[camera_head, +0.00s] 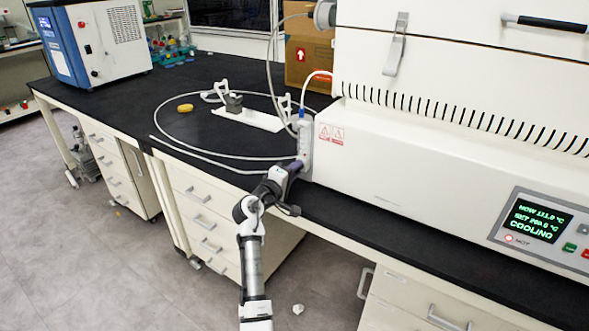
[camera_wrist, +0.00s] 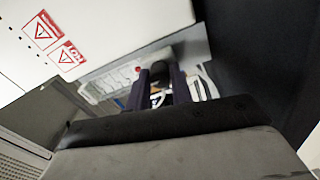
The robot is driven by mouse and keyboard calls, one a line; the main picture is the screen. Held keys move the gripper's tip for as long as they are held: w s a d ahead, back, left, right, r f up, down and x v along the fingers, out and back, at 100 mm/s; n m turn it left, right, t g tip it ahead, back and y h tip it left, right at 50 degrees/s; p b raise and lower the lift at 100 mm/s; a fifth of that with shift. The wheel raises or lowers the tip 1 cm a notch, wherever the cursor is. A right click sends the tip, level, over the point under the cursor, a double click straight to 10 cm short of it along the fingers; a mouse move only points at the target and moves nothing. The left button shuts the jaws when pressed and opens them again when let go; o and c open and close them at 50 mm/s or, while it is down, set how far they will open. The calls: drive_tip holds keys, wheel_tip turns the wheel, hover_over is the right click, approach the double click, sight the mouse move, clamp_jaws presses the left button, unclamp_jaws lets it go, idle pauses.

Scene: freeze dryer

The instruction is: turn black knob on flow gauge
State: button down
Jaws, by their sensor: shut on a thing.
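The flow gauge (camera_head: 305,140) is a narrow, upright white body on the bench, close to the left end of the large white machine. Its pale body also shows in the wrist view (camera_wrist: 117,79), partly behind my fingers. My gripper (camera_head: 296,166) is at the gauge's lower front. In the wrist view, my gripper's dark purple fingers (camera_wrist: 160,88) stand on both sides of the black knob (camera_wrist: 158,72) and are shut on it. The knob is hidden by my gripper in the head view. Its turn angle cannot be told.
The large white machine (camera_head: 430,165) with warning labels stands right beside the gauge. A clear hose (camera_head: 235,157) loops across the black bench. A white stand (camera_head: 250,118), a yellow object (camera_head: 185,108) and a cardboard box (camera_head: 308,62) lie behind. The bench's front left is mostly clear.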

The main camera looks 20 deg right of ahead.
idle(0.4)
drive_tip(key=c, duration=1.2)
unclamp_jaws()
drive_tip(key=shift+c, duration=0.2)
drive_tip(key=shift+s+a, duration=0.1)
drive_tip(key=b+v, duration=0.2)
drive_tip(key=v, duration=1.1)
drive_tip(key=shift+s+a+b, duration=0.2)
drive_tip(key=shift+b, duration=0.1)
